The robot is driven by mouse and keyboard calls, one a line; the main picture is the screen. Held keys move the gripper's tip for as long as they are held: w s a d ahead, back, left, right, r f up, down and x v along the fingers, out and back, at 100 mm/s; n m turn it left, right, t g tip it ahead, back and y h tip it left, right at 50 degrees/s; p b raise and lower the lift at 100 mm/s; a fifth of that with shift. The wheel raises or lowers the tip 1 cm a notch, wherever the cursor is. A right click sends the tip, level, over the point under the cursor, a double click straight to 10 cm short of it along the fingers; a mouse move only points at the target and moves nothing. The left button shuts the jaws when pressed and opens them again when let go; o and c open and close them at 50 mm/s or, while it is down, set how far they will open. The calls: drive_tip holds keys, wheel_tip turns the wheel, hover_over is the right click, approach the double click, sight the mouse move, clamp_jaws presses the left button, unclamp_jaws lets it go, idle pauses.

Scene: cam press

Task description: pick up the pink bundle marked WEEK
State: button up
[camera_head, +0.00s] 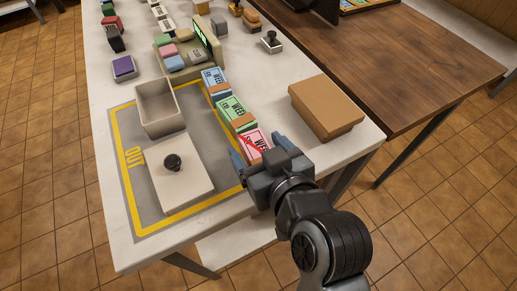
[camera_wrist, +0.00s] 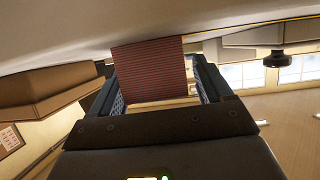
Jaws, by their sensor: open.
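The pink bundle marked WEEK (camera_head: 254,145) lies at the near end of a row of bundles, with a red diagonal stripe across its label. My gripper (camera_head: 258,151) is open at the bundle's near end, with a blue finger on either side. In the wrist view the bundle's reddish, finely lined end (camera_wrist: 150,70) shows between the two fingers of my gripper (camera_wrist: 160,85). I cannot tell whether either finger touches it. My gripper hides the bundle's near end in the head view.
Green (camera_head: 231,108) and blue (camera_head: 213,80) bundles lie just beyond. A brown box (camera_head: 325,108) stands right. On the left, a yellow-bordered OUT mat (camera_head: 128,183) holds an open bin (camera_head: 140,100) and a pale slab (camera_head: 185,195) with a black knob. The table's near edge is close.

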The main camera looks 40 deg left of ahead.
drive_tip(key=shift+w+a+f, duration=0.2)
drive_tip(key=shift+w+a, duration=0.05)
drive_tip(key=shift+a, duration=0.2)
drive_tip(key=c, duration=1.1)
drive_tip(key=shift+r, duration=0.1)
